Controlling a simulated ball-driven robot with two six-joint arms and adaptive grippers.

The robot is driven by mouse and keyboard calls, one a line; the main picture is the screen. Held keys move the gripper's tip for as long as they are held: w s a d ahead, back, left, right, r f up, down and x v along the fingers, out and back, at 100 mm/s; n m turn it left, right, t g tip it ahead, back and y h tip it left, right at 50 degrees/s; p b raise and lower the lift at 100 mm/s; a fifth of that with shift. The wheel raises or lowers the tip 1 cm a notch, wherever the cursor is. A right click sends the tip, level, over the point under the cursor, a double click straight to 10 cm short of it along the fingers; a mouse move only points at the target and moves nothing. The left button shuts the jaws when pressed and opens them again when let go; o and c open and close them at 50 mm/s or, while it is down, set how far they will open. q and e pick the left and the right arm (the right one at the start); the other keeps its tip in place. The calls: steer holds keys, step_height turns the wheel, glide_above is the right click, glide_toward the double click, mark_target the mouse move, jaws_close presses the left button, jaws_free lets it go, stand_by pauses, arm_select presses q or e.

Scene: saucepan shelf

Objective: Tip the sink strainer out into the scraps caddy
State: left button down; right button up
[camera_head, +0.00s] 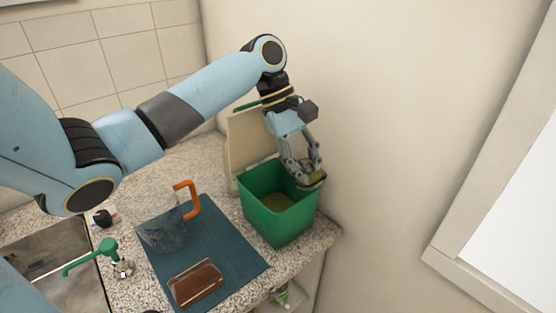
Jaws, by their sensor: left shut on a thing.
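The scraps caddy (283,225) is an open green bin near the right end of the speckled counter. Something yellowish-brown lies inside it. My left gripper (305,175) reaches down over the caddy's back right rim. It is shut on a small dark-rimmed thing with yellowish matter, which looks like the sink strainer (316,182). The strainer is at the caddy's right rim and looks tilted; I cannot tell whether it touches the rim. My fingers hide part of it. My right gripper is not in view.
A pale panel (245,145) stands upright behind the caddy. A clear jug with an orange handle (193,197) and a brown block-like thing (196,283) stand on a blue mat (222,238). A green tap (92,256) and sink (50,250) are at left. The wall is close at right.

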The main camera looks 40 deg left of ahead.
mark_target(306, 159)
arm_select(q)
steer(key=shift+r, duration=0.25)
steer(key=shift+a+r+h, duration=0.3)
steer(key=shift+a+r, duration=0.15)
steer(key=shift+r, duration=0.95)
steer(key=shift+a+r+h, duration=0.4)
steer(key=shift+a+r, duration=0.05)
steer(key=shift+r, duration=0.2)
steer(key=r, duration=0.1)
steer(key=a+r+h+b, duration=0.1)
steer(key=shift+s+r+t, duration=0.15)
steer(key=shift+r+t, duration=0.15)
steer(key=shift+r, duration=0.1)
